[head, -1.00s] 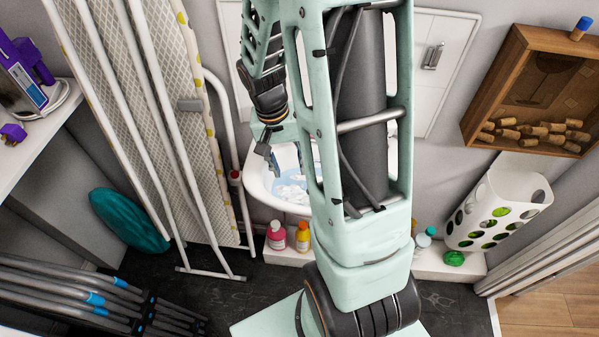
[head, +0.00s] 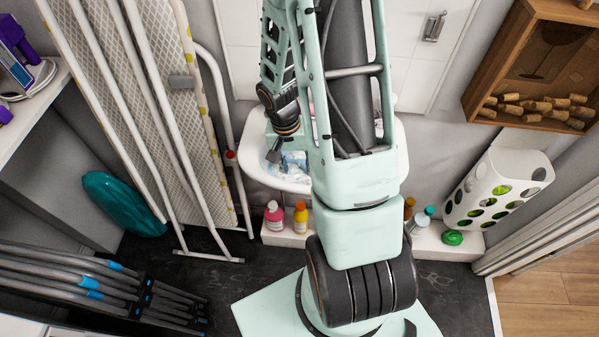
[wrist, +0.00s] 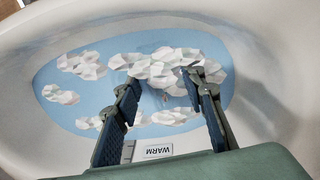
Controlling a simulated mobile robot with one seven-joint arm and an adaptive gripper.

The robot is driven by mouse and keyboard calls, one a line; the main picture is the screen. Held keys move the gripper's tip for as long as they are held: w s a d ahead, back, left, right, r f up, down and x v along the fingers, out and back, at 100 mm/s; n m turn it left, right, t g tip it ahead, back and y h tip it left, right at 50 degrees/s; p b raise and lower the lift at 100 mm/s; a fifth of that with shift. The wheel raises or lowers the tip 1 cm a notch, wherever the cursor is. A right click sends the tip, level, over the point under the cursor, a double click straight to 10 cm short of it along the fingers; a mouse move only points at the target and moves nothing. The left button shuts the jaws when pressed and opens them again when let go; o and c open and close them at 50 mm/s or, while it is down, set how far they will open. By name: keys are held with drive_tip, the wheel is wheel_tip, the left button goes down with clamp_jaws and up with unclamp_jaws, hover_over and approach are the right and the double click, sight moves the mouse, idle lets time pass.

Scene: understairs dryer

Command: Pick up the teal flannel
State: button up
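I cannot make out the teal flannel in either view. In the wrist view, a white basin (wrist: 268,75) holds blue water (wrist: 130,38) with white foam clumps (wrist: 160,66) on it. My gripper (wrist: 162,88) is open over the basin, its two dark fingers apart and pointing at the water and foam. A small greyish patch shows between the fingers, too unclear to name. In the head view, my gripper (head: 275,152) is at the basin (head: 262,172), partly hidden by my own arm. A WARM label (wrist: 158,151) shows upside down in the wrist view.
A pink bottle (head: 273,217) and an orange-capped bottle (head: 300,217) stand on a white ledge below the basin. An ironing board (head: 150,110) leans left, by a teal oval object (head: 122,203). A white holed holder (head: 498,190) and a wooden cork box (head: 535,65) are right.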

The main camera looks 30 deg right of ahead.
sight(298, 173)
drive_tip(key=shift+d+f, duration=0.1)
drive_tip(key=shift+f, duration=0.8)
drive_tip(key=c, duration=0.8)
drive_tip(key=shift+c, duration=0.2)
wheel_tip(298, 173, up, 10)
drive_tip(key=shift+r+p, duration=0.1)
drive_tip(key=shift+p, duration=0.6)
